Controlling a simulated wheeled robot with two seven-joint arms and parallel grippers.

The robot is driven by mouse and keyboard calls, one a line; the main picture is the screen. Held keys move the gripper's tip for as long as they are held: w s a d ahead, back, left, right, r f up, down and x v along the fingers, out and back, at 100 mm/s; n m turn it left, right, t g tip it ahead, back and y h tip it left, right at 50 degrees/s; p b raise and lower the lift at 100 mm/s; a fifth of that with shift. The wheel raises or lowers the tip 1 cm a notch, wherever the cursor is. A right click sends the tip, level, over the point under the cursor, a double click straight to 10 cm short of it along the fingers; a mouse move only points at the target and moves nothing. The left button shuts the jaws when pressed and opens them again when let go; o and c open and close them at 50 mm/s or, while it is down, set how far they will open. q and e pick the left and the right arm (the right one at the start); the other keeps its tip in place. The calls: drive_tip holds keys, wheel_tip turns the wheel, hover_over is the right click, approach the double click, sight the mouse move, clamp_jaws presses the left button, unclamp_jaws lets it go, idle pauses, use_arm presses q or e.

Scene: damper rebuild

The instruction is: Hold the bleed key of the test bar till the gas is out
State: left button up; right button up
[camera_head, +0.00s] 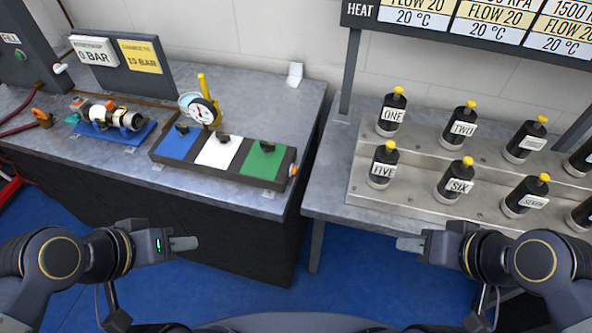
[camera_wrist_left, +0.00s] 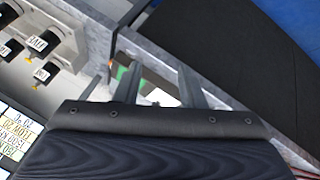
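A long dark bar with blue, white and green panels (camera_head: 223,155) lies on the left bench; it looks like the test bar. Each panel has a small black key-like knob, and an orange-tipped fitting (camera_head: 294,170) sits at its right end. I cannot tell which part is the bleed key. A round gauge (camera_head: 201,111) with a yellow handle stands behind it. My left gripper (camera_head: 184,243) is in front of the bench, apart from the bar; in the left wrist view its fingers (camera_wrist_left: 160,78) are spread and empty. My right gripper (camera_head: 409,244) is away from everything, its opening unclear.
A sign reading 13 BAR (camera_head: 141,55) stands beside a 0 BAR sign (camera_head: 95,51). A damper-like part on a blue stand (camera_head: 127,134) is at left. Several black canisters with yellow caps (camera_head: 391,111) stand on a metal rack at right. A gap separates the benches.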

use_arm(q)
drive_tip(key=shift+c, duration=0.2)
clamp_jaws()
idle(1.6)
